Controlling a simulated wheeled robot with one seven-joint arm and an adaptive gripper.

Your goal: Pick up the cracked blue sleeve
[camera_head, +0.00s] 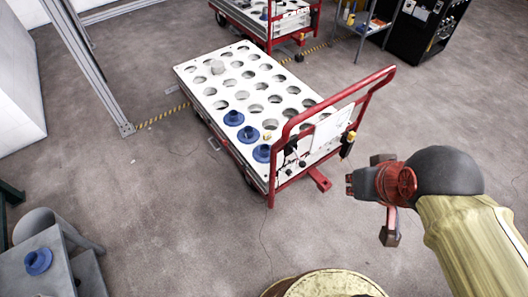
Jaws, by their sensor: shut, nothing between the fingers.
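Three blue sleeves sit at the near left side of the white cart top: a rear one (233,118), a middle one (248,134) and a near one (262,153). Another blue sleeve (38,261) lies on a grey stand at the lower left. I cannot make out a crack on any of them. My gripper (350,185) is shut and empty at the right, apart from all the sleeves. It is over open floor, in front of and to the right of the cart.
The white cart top (206,93) has rows of round holes and a red handle (378,77) at its right end. A second cart (240,19) stands behind. The grey stand (36,287) is at the lower left. A metal frame post (95,70) rises at left. Floor between is clear.

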